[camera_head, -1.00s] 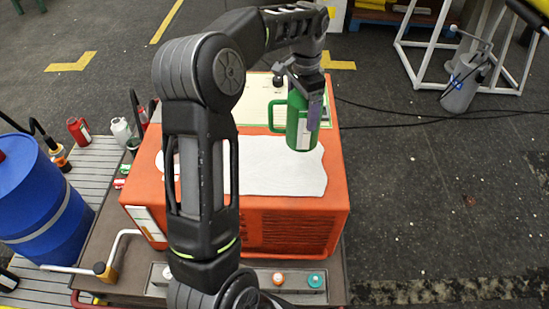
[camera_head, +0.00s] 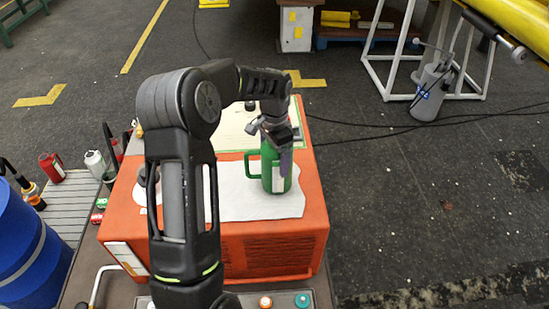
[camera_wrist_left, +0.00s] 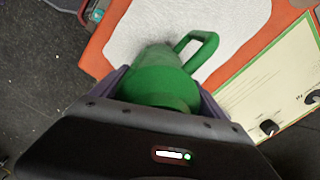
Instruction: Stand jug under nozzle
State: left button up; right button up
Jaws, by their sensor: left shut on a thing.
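The green jug (camera_head: 268,172) is upright over the white cloth (camera_head: 236,202) on the orange box, its handle to the left and a white label on its front. My left gripper (camera_head: 278,150) is shut on its upper part from above. I cannot tell whether the jug's base touches the cloth. In the left wrist view the jug (camera_wrist_left: 160,82) sits between the fingers, with the handle at its upper right. At the left edge, a dark spout with an orange collar (camera_head: 32,192) may be the nozzle; this is unclear. My right gripper is not in view.
A blue drum (camera_head: 30,250) stands at the lower left. A red bottle (camera_head: 51,167) and a white bottle (camera_head: 95,163) stand left of the orange box (camera_head: 270,248). A grey canister (camera_head: 430,95) stands at the upper right. The floor right of the box is mostly clear.

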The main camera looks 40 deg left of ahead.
pick_arm(q)
jog(key=shift+f, duration=0.45)
jog(key=shift+f, duration=0.1)
jog(key=o, duration=1.5)
notch_tip(320, 180, up, 12)
jog(key=shift+r+b, duration=0.15)
jog(key=shift+b, duration=0.55)
